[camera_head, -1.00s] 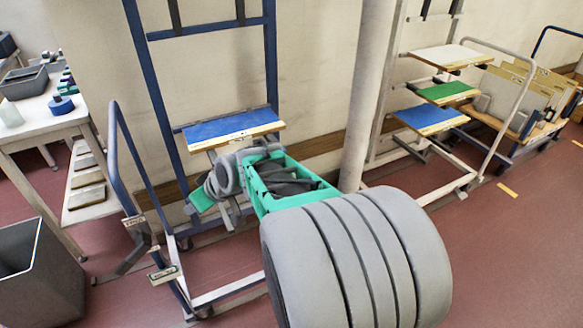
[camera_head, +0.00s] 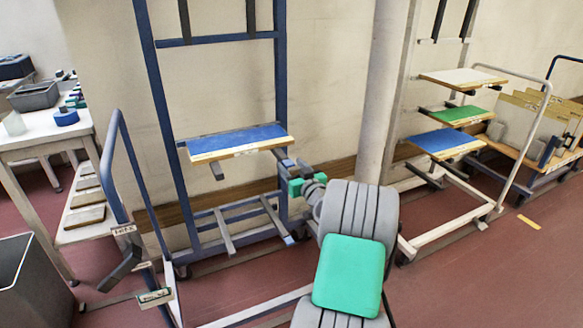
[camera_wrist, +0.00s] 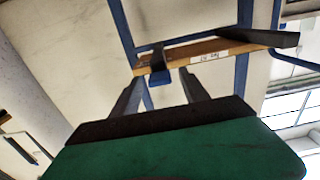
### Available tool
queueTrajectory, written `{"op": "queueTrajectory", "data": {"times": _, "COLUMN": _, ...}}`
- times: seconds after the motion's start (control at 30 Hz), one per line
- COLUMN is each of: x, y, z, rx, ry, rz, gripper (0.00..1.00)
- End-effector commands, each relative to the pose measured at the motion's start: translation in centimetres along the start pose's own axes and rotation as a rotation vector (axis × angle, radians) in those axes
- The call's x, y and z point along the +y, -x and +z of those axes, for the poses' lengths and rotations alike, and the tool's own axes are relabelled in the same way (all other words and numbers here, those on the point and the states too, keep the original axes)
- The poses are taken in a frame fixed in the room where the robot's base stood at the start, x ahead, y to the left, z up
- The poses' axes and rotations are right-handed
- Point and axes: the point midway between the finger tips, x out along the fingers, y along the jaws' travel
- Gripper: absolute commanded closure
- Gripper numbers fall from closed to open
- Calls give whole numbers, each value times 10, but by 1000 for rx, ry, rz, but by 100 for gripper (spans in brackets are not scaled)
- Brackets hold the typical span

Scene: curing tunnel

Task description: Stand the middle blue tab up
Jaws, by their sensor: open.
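A blue-topped shelf board (camera_head: 235,139) with a pale wooden edge sits on the blue rack (camera_head: 150,65) in the head view. In the wrist view its wooden edge (camera_wrist: 185,56) crosses above my gripper (camera_wrist: 158,82). A small blue tab (camera_wrist: 159,77) hangs at this edge below a dark bracket, between and just beyond my two fingertips. My fingers are open, with no visible contact on it. In the head view my gripper (camera_head: 289,166) is by the board's right end, and the tab cannot be made out clearly. Whether this is the middle tab, I cannot tell.
Lower blue-grey support arms (camera_head: 228,232) stick out from the rack. A pale column (camera_head: 381,90) stands right of it, then a second rack with white, green and blue boards (camera_head: 445,141). A handrail (camera_head: 112,160), table (camera_head: 45,138) and grey bin (camera_head: 35,280) stand left.

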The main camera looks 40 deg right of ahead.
Motion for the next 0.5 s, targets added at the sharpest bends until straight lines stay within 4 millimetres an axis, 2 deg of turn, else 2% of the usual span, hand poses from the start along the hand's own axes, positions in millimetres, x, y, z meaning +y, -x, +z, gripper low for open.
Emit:
{"op": "queueTrajectory", "data": {"times": 0.2, "x": 0, "y": 0, "z": 0, "rx": 0, "ry": 0, "rz": 0, "gripper": 48}}
{"op": "queueTrajectory", "data": {"times": 0.5, "x": 0, "y": 0, "z": 0, "rx": 0, "ry": 0, "rz": 0, "gripper": 73}}
